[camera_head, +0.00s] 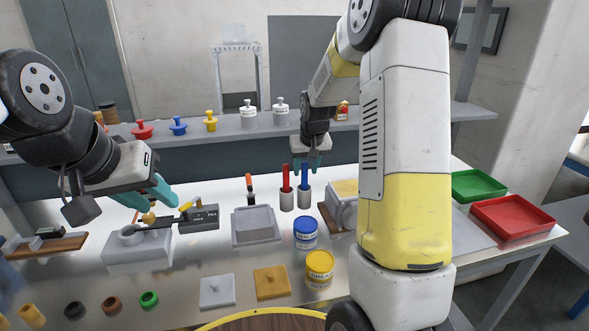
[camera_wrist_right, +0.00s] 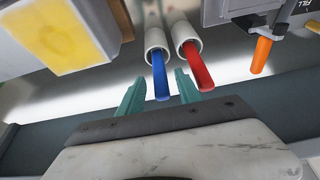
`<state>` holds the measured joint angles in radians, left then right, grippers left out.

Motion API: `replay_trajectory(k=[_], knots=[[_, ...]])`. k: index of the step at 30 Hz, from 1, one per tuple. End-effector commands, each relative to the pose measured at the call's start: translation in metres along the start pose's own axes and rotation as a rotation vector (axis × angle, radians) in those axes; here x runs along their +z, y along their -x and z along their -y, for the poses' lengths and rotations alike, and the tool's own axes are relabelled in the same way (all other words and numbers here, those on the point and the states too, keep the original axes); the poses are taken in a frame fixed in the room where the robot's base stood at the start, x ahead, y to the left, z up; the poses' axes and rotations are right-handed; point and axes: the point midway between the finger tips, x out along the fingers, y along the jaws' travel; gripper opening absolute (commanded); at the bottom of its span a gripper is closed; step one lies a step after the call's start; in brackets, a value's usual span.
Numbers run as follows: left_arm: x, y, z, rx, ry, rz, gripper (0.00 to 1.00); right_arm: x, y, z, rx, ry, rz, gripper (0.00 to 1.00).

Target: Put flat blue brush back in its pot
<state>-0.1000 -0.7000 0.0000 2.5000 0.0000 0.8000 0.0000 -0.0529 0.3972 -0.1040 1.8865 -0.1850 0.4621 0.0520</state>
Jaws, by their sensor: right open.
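A blue brush (camera_head: 305,176) stands upright with its handle up in a white pot (camera_head: 304,198). Beside it a red brush (camera_head: 286,178) stands in a similar pot (camera_head: 287,200). My right gripper (camera_head: 309,162) is open just above the blue brush. In the right wrist view its fingers (camera_wrist_right: 160,77) are apart, with the end of the blue handle (camera_wrist_right: 160,80) between them; contact cannot be told. The red handle (camera_wrist_right: 198,68) is outside the right finger. The bristle ends are hidden in the pots. My left gripper (camera_head: 155,197) is open, above a grey block at left.
Blue (camera_head: 305,232) and yellow (camera_head: 320,268) grease tins stand in front of the pots. A grey tray (camera_head: 256,237) is left of them. Green (camera_head: 478,184) and red (camera_head: 512,217) trays are at right. A shelf (camera_head: 190,131) with several knobbed pieces runs behind.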

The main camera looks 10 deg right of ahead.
Motion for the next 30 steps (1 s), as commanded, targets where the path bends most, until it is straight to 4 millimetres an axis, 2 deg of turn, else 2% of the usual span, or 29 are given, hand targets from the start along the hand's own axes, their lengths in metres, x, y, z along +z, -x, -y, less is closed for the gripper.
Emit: replay_trajectory(k=[3,9,17,20,23,27,30], knots=[[0.000,0.000,0.000,0.000,0.000,0.000,0.36,-0.001,0.029,0.000,0.000,0.000,-0.006,0.41],[0.000,0.000,0.000,0.000,0.000,0.000,0.36,-0.001,0.069,0.001,-0.001,0.001,-0.004,0.41],[0.000,0.000,0.000,0.000,0.000,0.000,0.36,0.002,0.096,0.001,-0.003,-0.001,-0.004,0.41],[0.000,0.000,0.000,0.000,0.000,0.000,0.36,0.011,0.116,0.004,-0.015,-0.006,-0.015,0.41],[0.000,0.000,0.000,0.000,0.000,0.000,0.36,0.033,0.149,0.010,-0.038,-0.012,-0.035,0.41],[0.000,0.000,0.000,0.000,0.000,0.000,0.36,0.080,0.199,0.022,-0.079,-0.019,-0.069,0.41],[0.000,0.000,0.000,0.000,0.000,0.000,0.36,0.117,0.227,0.031,-0.107,-0.019,-0.092,0.41]])
